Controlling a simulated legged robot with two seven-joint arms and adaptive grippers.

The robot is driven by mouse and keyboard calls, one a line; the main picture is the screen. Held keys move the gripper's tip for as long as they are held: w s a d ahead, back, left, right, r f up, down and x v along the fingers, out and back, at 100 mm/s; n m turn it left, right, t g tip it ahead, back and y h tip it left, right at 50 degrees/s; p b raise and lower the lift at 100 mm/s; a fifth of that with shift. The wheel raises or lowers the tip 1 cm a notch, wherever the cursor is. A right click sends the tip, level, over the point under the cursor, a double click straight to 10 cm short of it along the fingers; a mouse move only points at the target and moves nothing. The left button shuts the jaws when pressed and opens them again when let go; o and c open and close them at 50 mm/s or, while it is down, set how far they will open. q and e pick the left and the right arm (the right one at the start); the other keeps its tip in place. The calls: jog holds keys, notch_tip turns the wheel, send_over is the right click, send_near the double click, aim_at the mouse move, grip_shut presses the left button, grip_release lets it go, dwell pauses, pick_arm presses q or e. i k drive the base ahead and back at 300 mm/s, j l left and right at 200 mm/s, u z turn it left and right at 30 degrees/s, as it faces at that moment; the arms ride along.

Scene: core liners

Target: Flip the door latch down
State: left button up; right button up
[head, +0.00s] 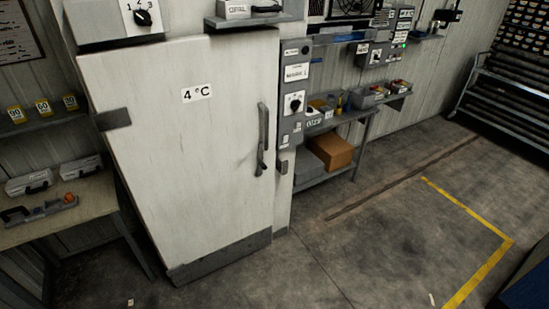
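A large white door (188,140) with a "4 °C" label stands left of the middle. A long grey upright handle (263,128) is on its right side. A darker short lever (261,166) sits at the handle's lower end. A small grey catch (283,167) is on the frame just right of the door edge. I cannot tell for sure which of these parts is the latch, or whether the door is fully shut. Neither of my grippers is in view.
A grey control panel (293,100) with a knob is right of the door. A bench (343,125) with a cardboard box (331,151) below stands farther right. A side table (91,197) with cases is at the left. Concrete floor (370,240) in front is mostly clear, with yellow lines (467,209).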

aim_at(261, 165)
jog(key=i+l, duration=0.2)
jog(key=l, duration=0.15)
jog(key=i+l, duration=0.15)
jog(key=l, duration=0.2)
jog(key=i+l, duration=0.2)
jog(key=l, duration=0.15)
jog(key=i+l, duration=0.2)
jog(key=l, duration=0.2)
jog(key=i+l, duration=0.2)
jog(key=l, duration=0.15)
jog(key=i+l, duration=0.15)
jog(key=l, duration=0.2)
jog(key=i+l, duration=0.2)
jog(key=l, duration=0.15)
jog(key=l+u, duration=0.1)
jog(key=u, duration=0.3)
jog(key=i+l+u, duration=0.1)
jog(key=u, duration=0.3)
jog(key=l+u, duration=0.25)
jog(key=u, duration=0.15)
jog(key=l+u, duration=0.15)
jog(key=u, duration=0.25)
